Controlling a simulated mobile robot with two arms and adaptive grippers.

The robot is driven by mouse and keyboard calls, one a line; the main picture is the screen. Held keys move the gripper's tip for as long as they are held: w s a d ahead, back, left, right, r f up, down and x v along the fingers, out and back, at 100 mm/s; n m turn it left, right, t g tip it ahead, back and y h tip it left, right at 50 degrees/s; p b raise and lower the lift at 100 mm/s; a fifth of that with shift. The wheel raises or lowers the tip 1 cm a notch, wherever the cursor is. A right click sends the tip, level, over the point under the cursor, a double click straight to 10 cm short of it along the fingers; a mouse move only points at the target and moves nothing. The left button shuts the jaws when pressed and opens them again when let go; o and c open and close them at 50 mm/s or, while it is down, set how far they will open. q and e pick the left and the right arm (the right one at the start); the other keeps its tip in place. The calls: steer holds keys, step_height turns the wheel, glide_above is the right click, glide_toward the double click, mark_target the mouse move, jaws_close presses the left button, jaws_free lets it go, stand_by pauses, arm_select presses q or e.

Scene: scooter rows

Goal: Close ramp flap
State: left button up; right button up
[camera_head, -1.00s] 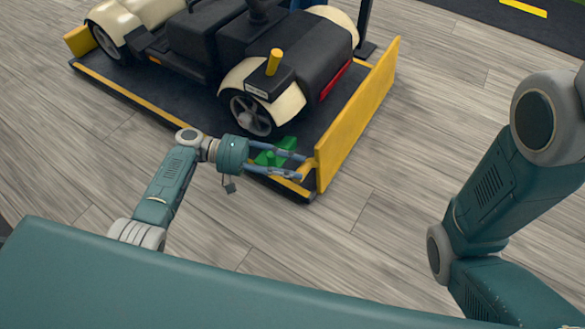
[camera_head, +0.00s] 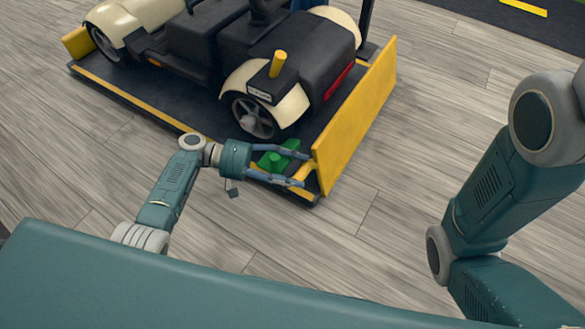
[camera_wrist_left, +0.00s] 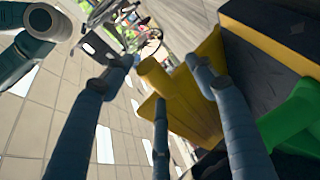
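The yellow ramp flap (camera_head: 356,115) stands steeply along the right end of the dark platform (camera_head: 200,115), behind the scooter. My left gripper (camera_head: 302,168) is at the flap's near end, low over the platform's corner. Its fingers are apart, one on each side of a yellow piece at the flap's near edge. The left wrist view shows this yellow piece (camera_wrist_left: 180,95) between the spread fingers; I cannot tell whether they touch it. My right gripper is outside the views; only my right arm shows in the head view.
A cream and black scooter (camera_head: 275,85) stands on the platform. A green block (camera_head: 279,158) sits on the platform by its wheel, right beside my left gripper. A dark post (camera_head: 366,25) rises behind the scooter. The wooden floor right of the flap is clear.

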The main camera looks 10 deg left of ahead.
arm_select(q)
steer(key=shift+s+a+f, duration=0.15)
steer(key=shift+s+f, duration=0.1)
steer(key=shift+f, duration=0.25)
steer(key=a+r, duration=0.2)
steer(key=a, duration=0.9)
steer(key=shift+a+r, duration=0.3)
steer(key=shift+r, duration=0.05)
steer(key=shift+s, duration=0.1)
